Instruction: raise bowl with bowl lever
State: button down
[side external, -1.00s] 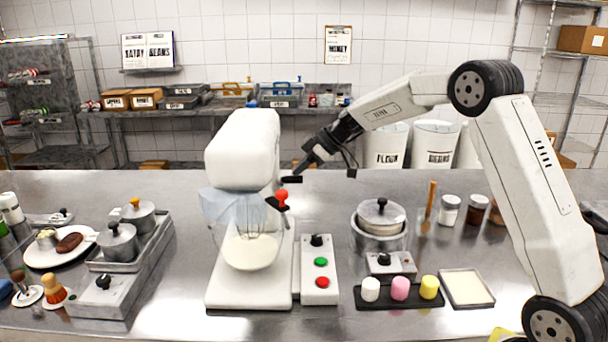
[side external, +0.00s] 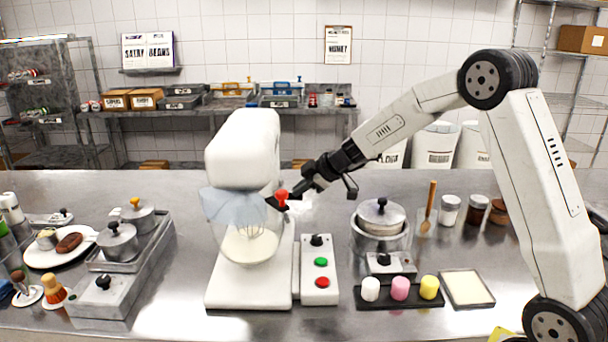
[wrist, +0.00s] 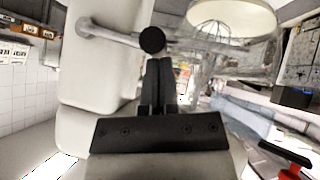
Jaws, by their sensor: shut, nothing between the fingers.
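The white stand mixer (side external: 243,150) stands mid-counter. Its bowl (side external: 249,249), with pale contents and a whisk inside, sits under the head behind a bluish clear guard (side external: 232,205). A red knob (side external: 282,195) is at the mixer's right side. My gripper (side external: 296,190) is shut and empty, close to the right of that knob. In the wrist view, my shut fingers (wrist: 158,62) point at a round black knob (wrist: 152,40) on a grey rod, which looks like the bowl lever. I cannot tell whether they touch. The gripper hides part of this area in the side view.
A control box (side external: 320,270) with green and red buttons stands right of the mixer. A lidded pot (side external: 380,225) and a black tray (side external: 362,304) with coloured pieces are further right. A grey unit with pots (side external: 140,270) is left. Bare counter lies behind the pot.

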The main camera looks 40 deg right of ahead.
jog(key=shift+f, duration=4.25)
jog(key=shift+r, duration=0.1)
jog(key=s+a+r, duration=0.1)
jog(key=s+r, duration=0.4)
jog(key=s, duration=0.6)
jog(key=shift+s+a+r, duration=0.25)
jog(key=shift+s+r, duration=0.05)
